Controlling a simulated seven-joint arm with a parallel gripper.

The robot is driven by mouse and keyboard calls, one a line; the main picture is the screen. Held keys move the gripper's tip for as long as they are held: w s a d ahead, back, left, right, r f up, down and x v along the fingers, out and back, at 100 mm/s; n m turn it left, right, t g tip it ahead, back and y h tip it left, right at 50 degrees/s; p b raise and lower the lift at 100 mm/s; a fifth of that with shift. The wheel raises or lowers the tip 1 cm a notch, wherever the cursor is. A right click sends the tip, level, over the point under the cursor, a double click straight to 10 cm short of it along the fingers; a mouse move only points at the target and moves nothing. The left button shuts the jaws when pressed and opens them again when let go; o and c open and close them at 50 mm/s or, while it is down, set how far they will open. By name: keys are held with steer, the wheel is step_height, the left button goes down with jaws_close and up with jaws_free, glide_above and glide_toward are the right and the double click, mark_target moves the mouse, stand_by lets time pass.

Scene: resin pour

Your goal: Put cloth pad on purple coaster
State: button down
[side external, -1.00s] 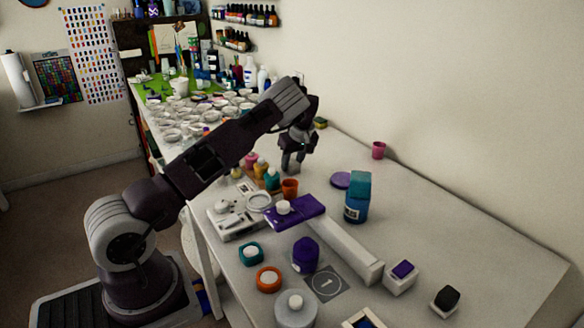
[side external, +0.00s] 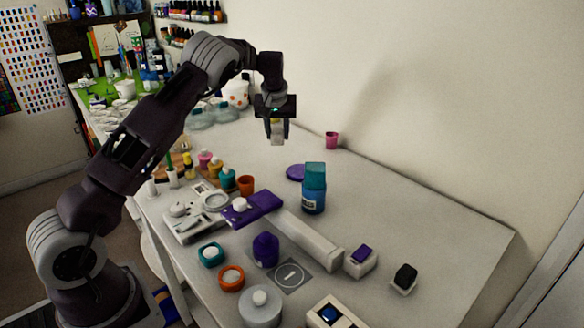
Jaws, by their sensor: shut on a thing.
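The purple coaster (side external: 295,172) is a flat round disc lying on the white table, just left of and behind a teal bottle. My gripper (side external: 277,139) points straight down above the table, behind and slightly left of the coaster in the picture. It is shut on a small pale thing (side external: 278,129), which appears to be the cloth pad. The fingers hide part of it, and its details are too small to tell. It hangs in the air, apart from the coaster.
The teal bottle (side external: 314,190) stands close to the coaster. A pink cup (side external: 331,140) stands by the wall. An orange cup (side external: 245,185), a purple tray (side external: 252,207) and a long pale bar (side external: 307,240) lie nearer. The table right of the bottle is mostly clear.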

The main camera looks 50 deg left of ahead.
mark_target(302, 169)
steer(key=w+d+m+h, duration=0.2)
steer(key=w+d+m, duration=0.2)
steer(key=d+m, duration=0.15)
steer(key=shift+n+t, duration=0.25)
steer(key=shift+t, duration=0.25)
steer(key=f, duration=0.8)
steer(key=shift+s+d+f, duration=0.2)
steer(key=shift+d+f, duration=0.05)
steer(key=shift+f, duration=0.05)
steer(key=shift+f, duration=0.1)
steer(key=c, duration=0.9)
jaws_free()
steer(key=shift+c, duration=0.2)
